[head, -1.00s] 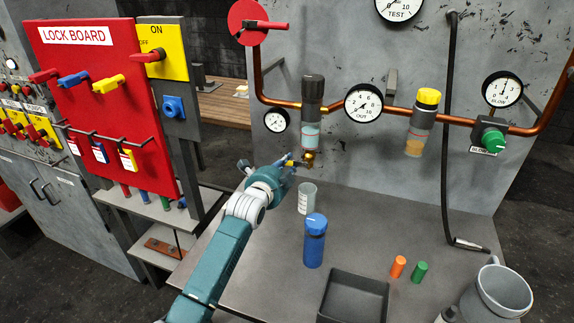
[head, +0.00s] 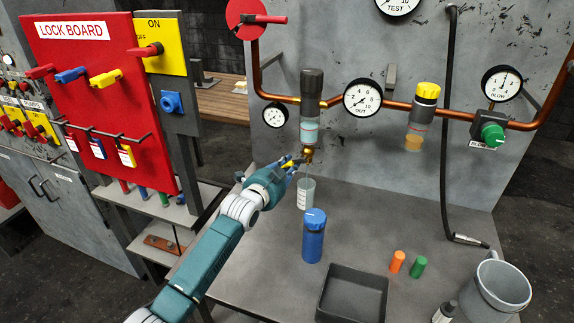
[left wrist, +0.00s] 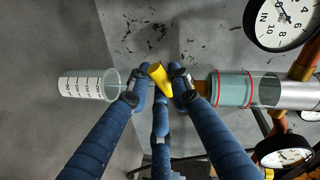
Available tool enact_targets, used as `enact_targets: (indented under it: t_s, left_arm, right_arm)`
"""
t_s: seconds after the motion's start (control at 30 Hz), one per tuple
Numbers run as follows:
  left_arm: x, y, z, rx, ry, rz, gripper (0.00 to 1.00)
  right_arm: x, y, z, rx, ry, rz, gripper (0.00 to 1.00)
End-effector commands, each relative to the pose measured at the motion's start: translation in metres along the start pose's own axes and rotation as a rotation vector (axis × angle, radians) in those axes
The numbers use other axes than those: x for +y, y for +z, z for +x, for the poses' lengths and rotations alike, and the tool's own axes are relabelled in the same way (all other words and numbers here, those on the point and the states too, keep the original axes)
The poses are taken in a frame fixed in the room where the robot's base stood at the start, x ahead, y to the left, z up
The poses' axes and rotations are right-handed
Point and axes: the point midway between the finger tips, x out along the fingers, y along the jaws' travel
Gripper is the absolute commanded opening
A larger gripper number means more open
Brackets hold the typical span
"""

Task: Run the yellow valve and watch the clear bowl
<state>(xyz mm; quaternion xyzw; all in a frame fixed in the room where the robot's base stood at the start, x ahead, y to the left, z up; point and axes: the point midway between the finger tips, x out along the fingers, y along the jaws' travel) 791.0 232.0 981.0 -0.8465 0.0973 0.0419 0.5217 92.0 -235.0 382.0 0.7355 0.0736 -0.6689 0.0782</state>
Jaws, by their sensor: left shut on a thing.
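The clear bowl (head: 309,131) hangs under a dark-topped filter unit on the copper pipe and holds pale blue liquid. It also shows in the left wrist view (left wrist: 230,89), with red bands around it. The yellow valve (left wrist: 159,75) is a small lever at the brass outlet below the bowl. My left gripper (head: 292,164) is shut on the yellow valve, its blue fingers on both sides of the lever. A clear graduated cup (head: 306,194) stands under the outlet. A faint thin line shows between outlet and cup. My right gripper is not in view.
A blue bottle (head: 314,237) stands close in front of the cup. A dark tray (head: 352,294), an orange plug (head: 397,262), a green plug (head: 419,267) and a grey jug (head: 500,290) are to the right. The red lock board (head: 100,100) stands left of my arm.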

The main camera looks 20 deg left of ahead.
Motion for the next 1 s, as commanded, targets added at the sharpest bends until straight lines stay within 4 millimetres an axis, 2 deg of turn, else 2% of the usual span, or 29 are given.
enact_targets:
  t_s: [0.3, 0.77, 0.8, 0.87, 1.0]
  left_arm:
    - [0.0039, -0.0002, 0.0013, 0.022, -0.003, -0.109, 0.00]
    - [0.0039, -0.0007, 0.0014, 0.025, -0.004, -0.125, 0.00]
    - [0.0039, -0.0007, 0.0014, 0.025, -0.004, -0.125, 0.24]
    - [0.0039, -0.0007, 0.0014, 0.025, -0.004, -0.124, 0.36]
    - [0.0047, -0.0007, 0.0014, 0.024, -0.003, -0.124, 0.38]
  right_arm:
    - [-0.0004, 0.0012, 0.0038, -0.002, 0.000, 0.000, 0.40]
    - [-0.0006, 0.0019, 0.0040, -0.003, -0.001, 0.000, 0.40]
    - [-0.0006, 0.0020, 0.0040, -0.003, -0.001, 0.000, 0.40]
    - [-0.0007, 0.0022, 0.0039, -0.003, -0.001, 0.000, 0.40]
    - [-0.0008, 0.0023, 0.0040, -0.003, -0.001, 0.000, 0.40]
